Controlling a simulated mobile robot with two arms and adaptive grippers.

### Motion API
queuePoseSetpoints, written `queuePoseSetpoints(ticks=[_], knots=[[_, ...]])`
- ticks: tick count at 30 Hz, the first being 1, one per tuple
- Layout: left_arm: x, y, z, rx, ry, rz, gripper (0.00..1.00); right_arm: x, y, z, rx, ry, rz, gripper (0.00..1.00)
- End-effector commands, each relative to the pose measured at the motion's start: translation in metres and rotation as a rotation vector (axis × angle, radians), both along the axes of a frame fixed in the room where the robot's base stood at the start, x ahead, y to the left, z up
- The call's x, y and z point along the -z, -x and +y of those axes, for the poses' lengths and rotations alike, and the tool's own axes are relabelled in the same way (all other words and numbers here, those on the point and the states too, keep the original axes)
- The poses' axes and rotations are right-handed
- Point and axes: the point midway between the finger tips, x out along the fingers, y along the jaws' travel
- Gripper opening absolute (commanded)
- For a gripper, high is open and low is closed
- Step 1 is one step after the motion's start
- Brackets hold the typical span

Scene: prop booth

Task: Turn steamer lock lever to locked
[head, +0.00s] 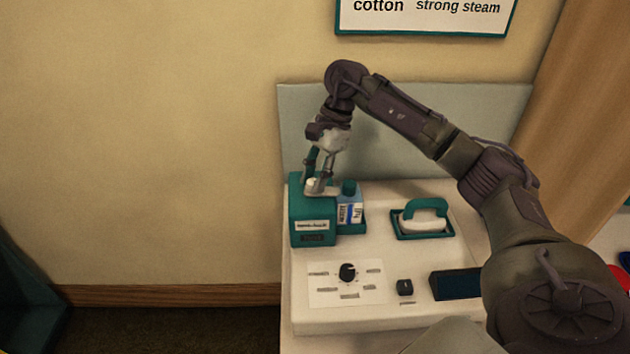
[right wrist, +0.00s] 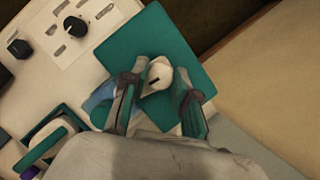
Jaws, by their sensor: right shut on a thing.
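The steamer is a teal box (head: 313,226) with a label on its front, at the back left of the white console. It also shows in the right wrist view as a teal top (right wrist: 165,43). A pale lock lever (right wrist: 158,77) with a dark mark on its round hub sits on that top. My right gripper (head: 318,186) reaches down onto the box top from above. In the right wrist view its two fingers (right wrist: 163,86) stand on either side of the lever, shut on it. The fingers partly hide the lever, and I cannot read its lock position. My left gripper is out of view.
A blue-and-white bottle (head: 350,208) with a teal cap stands close right of the box. A teal-handled iron (head: 423,215) rests in a tray further right. A pale panel stands behind.

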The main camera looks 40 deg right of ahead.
Motion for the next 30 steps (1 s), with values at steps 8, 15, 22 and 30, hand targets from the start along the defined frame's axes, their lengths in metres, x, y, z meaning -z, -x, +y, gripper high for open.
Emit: queuePoseSetpoints(ticks=[8, 15, 22, 30], knots=[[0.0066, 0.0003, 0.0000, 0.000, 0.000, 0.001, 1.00, 0.0007, -0.0009, 0.0004, -0.119, 0.000, -0.001, 0.00], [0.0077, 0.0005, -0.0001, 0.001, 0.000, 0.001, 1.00, 0.0004, -0.0008, 0.0002, -0.155, 0.001, 0.000, 0.00], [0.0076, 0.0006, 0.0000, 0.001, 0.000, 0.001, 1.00, 0.0003, -0.0007, 0.0003, -0.159, 0.001, 0.000, 0.00], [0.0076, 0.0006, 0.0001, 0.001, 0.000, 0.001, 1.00, 0.0003, -0.0007, 0.0003, -0.158, 0.001, -0.001, 0.50]])
